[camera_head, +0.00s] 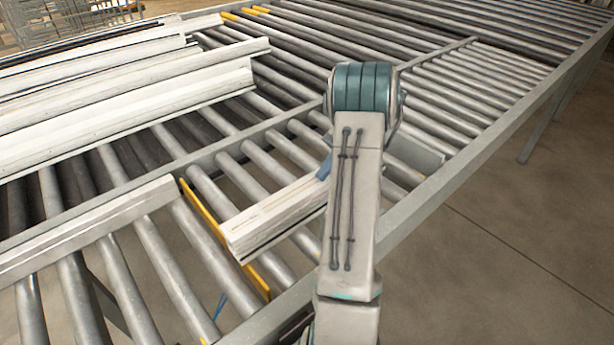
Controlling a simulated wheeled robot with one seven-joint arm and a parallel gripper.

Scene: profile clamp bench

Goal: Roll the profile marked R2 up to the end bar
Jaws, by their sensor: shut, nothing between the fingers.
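A short white profile (272,216) lies on the rollers left of my arm, its right end hidden behind the arm. No R2 mark can be read on it. A grey bar (417,154) shows on the rollers just right of my arm; I cannot tell whether it is the end bar. My arm stands in the foreground and bends at a teal joint. My gripper is hidden behind the arm. A small blue piece (323,166) shows at the arm's left edge near the profile; I cannot tell what it belongs to.
Several long white profiles (130,105) lie at the upper left. A yellow strip (205,215) runs beside the short profile's left end. A pale grey bar (85,235) lies at the left. A side rail (470,165) borders the rollers; bare floor is right of it.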

